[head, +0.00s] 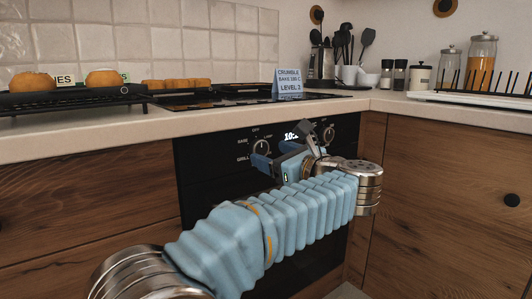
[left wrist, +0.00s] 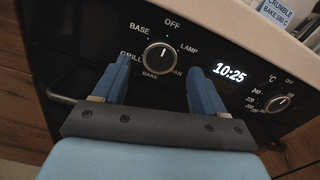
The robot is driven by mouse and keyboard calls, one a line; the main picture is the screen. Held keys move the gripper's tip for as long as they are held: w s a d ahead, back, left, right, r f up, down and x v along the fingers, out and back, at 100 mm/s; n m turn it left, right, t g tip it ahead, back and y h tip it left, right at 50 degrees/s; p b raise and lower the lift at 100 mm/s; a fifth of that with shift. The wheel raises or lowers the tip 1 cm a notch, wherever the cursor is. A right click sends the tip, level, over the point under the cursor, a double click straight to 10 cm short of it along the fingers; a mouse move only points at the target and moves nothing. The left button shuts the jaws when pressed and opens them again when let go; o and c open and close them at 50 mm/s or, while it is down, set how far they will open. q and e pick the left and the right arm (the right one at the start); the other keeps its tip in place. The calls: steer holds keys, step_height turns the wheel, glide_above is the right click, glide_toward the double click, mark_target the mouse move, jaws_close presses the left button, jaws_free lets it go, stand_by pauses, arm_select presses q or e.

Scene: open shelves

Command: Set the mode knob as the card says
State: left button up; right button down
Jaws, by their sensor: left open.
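The mode knob (head: 261,147) is round with a light rim, on the black oven front. In the left wrist view the mode knob (left wrist: 160,58) has OFF above, BASE and GRILL at left, BAKE below, LAMP and FAN at right. Its grip bar slants from upper right to lower left; which end points is unclear. The card (head: 288,84) on the counter reads CRUMBLE, BAKE 180 C and a level line; its edge shows in the left wrist view (left wrist: 278,12). My left gripper (left wrist: 158,72) is open, blue fingertips either side of the knob in that view; contact is not visible.
A temperature knob (left wrist: 278,103) and a clock reading 10:25 (left wrist: 229,73) are to the right of the mode knob. The counter edge (head: 210,118) overhangs above the panel. A rack with buns (head: 72,98), the hob (head: 240,99) and jars (head: 480,62) stand on the counter.

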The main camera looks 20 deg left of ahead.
mark_target(262, 150)
arm_select(q)
steer(key=shift+x, duration=1.7)
steer(key=shift+c, duration=0.3)
steer(key=c, duration=1)
